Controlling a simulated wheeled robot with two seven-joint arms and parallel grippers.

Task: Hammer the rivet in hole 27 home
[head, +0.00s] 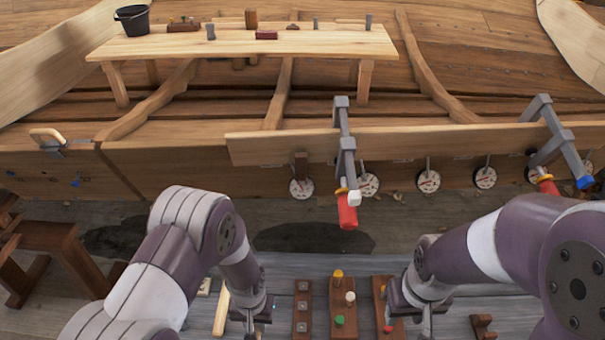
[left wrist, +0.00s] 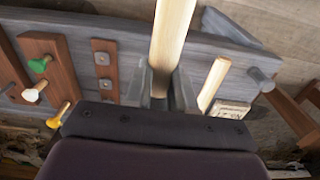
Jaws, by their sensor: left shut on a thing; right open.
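My left gripper (left wrist: 165,90) is shut on a pale wooden handle (left wrist: 172,35) in the left wrist view. The handle's far end runs out of the frame, so its head is not visible. In the head view the left gripper (head: 256,316) is low over the grey bench, left of centre. My right gripper (head: 425,325) is open at the bottom, right of centre. The hull plank (head: 270,150) runs across the middle, with several round white marked discs (head: 428,181) along its lower edge. I cannot read hole numbers or pick out the rivet in hole 27.
Two grey clamps with red handles (head: 347,212) (head: 545,186) stick out from the plank. The grey bench (head: 275,275) carries wooden racks with coloured pegs (head: 343,305) and a pale wooden piece (left wrist: 214,82) near the left gripper. A table (head: 240,45) with a black bucket (head: 132,20) stands behind.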

